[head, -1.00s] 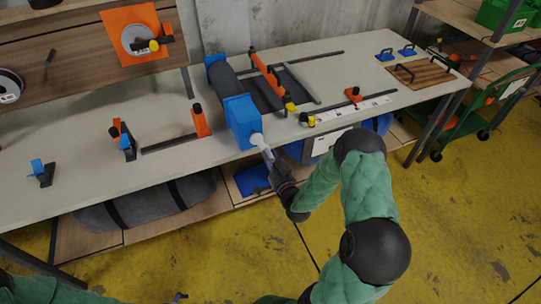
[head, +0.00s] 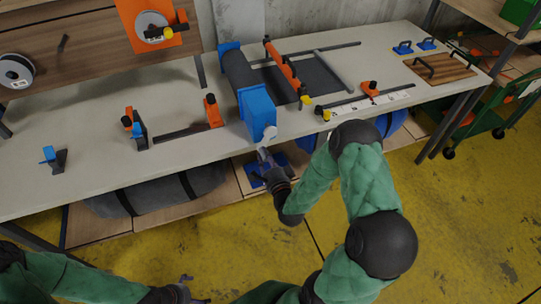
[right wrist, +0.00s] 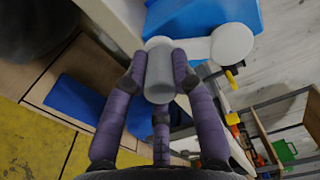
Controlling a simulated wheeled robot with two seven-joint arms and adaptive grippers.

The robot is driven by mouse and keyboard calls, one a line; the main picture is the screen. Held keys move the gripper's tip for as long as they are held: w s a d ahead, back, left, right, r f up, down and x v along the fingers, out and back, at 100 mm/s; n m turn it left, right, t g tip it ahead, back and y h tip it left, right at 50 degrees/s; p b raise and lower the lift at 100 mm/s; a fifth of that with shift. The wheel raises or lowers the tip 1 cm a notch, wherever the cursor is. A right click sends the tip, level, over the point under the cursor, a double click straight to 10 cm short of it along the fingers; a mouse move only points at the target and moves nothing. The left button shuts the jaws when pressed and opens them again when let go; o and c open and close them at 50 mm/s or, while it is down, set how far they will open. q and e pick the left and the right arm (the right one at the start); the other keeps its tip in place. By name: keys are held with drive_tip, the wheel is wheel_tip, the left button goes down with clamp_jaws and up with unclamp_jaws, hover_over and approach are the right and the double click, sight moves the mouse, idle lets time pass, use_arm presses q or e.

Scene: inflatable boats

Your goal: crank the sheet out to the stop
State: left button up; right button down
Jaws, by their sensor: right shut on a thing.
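The dark grey sheet (head: 310,78) lies on the bench, drawn out rightward from a dark roll (head: 238,70) between blue end housings. A grey bar (head: 334,71) runs along its right edge. The front blue housing (head: 257,112) carries a white crank arm (head: 269,133), also seen in the right wrist view (right wrist: 232,43). My right gripper (head: 264,154) is shut around the crank's grey handle (right wrist: 159,78) at the bench's front edge. My left gripper (head: 196,291) is low at the bottom edge, partly cut off, fingers apart and empty, away from the bench.
An orange clamp bar (head: 284,68) crosses the sheet. A ruler strip (head: 370,103) with an orange-and-black slider lies at right. Orange and blue tools (head: 134,128) stand on the left. A grey rolled bundle (head: 160,188) lies on the shelf below. The yellow floor in front is open.

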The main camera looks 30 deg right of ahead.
drive_tip(key=shift+w+a+r+m, duration=0.15)
drive_tip(key=shift+a+r+m, duration=0.25)
drive_tip(key=shift+m, duration=0.35)
drive_tip(key=shift+w+a+r+m, duration=0.1)
drive_tip(key=shift+a+r+m, duration=0.25)
drive_tip(key=shift+m, duration=0.4)
drive_tip(key=c, duration=1)
unclamp_jaws()
drive_tip(key=shift+f, duration=0.1)
drive_tip(key=shift+s+a, duration=0.1)
drive_tip(key=v, duration=1.2)
